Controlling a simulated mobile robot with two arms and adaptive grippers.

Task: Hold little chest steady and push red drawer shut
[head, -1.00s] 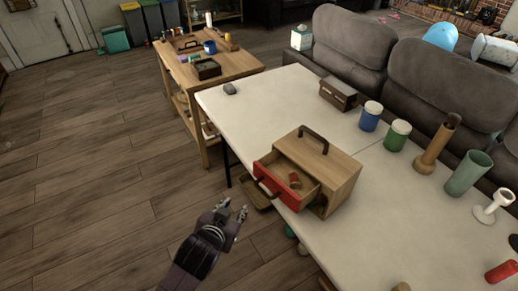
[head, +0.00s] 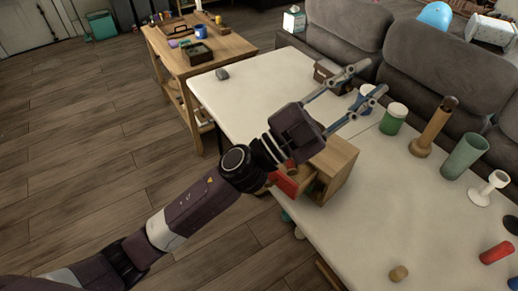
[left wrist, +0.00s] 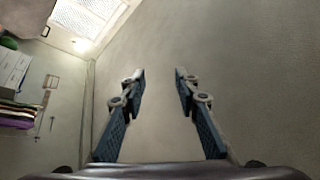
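The little wooden chest (head: 341,166) stands on the white table near its left edge, largely hidden by my left arm. Its red drawer (head: 286,184) sticks out toward the table edge, and part of its red front shows below my arm. The chest's handle and most of the drawer's inside are hidden. My left gripper (head: 374,78) is raised over the chest, pointing to the upper right, with its two fingers apart and nothing between them. The left wrist view shows the same open fingers (left wrist: 158,72) against a bare wall or ceiling. My right gripper is not in view.
The white table (head: 260,95) also holds a green jar (head: 393,118), a brown cylinder on a base (head: 433,130), a green cup (head: 464,165) and a red cylinder (head: 496,252). A grey sofa (head: 430,70) runs behind. A wooden side table (head: 225,60) stands at the upper left.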

